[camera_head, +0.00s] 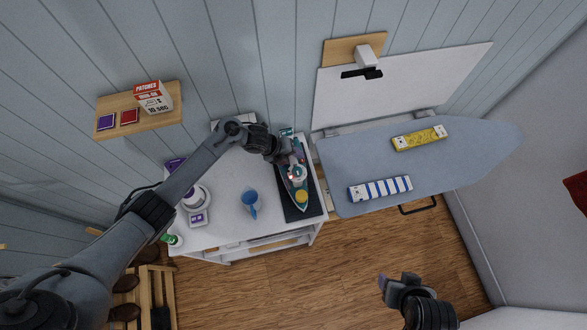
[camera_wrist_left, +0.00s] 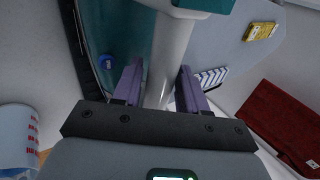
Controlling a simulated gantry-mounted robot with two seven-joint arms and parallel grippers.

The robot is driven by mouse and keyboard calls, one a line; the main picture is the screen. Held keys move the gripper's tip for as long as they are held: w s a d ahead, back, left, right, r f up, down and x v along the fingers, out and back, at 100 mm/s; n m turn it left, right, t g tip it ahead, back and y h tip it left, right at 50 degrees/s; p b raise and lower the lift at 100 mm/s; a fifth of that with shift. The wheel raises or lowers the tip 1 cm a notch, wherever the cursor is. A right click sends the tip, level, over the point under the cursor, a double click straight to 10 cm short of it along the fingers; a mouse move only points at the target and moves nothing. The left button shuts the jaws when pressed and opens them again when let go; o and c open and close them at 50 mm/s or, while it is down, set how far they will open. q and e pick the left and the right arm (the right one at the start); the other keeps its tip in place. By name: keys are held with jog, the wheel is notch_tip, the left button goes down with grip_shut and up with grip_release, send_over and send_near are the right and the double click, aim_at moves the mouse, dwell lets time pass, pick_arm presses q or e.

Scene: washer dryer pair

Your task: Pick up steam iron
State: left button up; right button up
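The steam iron (camera_head: 291,190), teal and white with a yellow part near its front, lies on a dark mat (camera_head: 313,208) on the white cabinet top. My left gripper (camera_head: 291,156) is over the iron's rear part. In the left wrist view, the fingers of my left gripper (camera_wrist_left: 160,87) stand on either side of the iron's pale handle (camera_wrist_left: 172,50). A gap shows between the handle and the right-hand finger, so they look open around it. The underside of the handle's contact is hidden. My right gripper (camera_head: 398,281) hangs empty over the floor, fingers apart.
A blue cup (camera_head: 250,199) stands left of the iron. The ironing board (camera_head: 350,165) lies close on the right, with a striped box (camera_head: 380,189) and a yellow box (camera_head: 420,138) on it. A wooden shelf (camera_head: 160,118) is at upper left.

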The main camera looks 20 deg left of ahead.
pick_arm(q)
grip_shut()
jog(key=shift+r, duration=0.1)
jog(key=shift+r, duration=0.15)
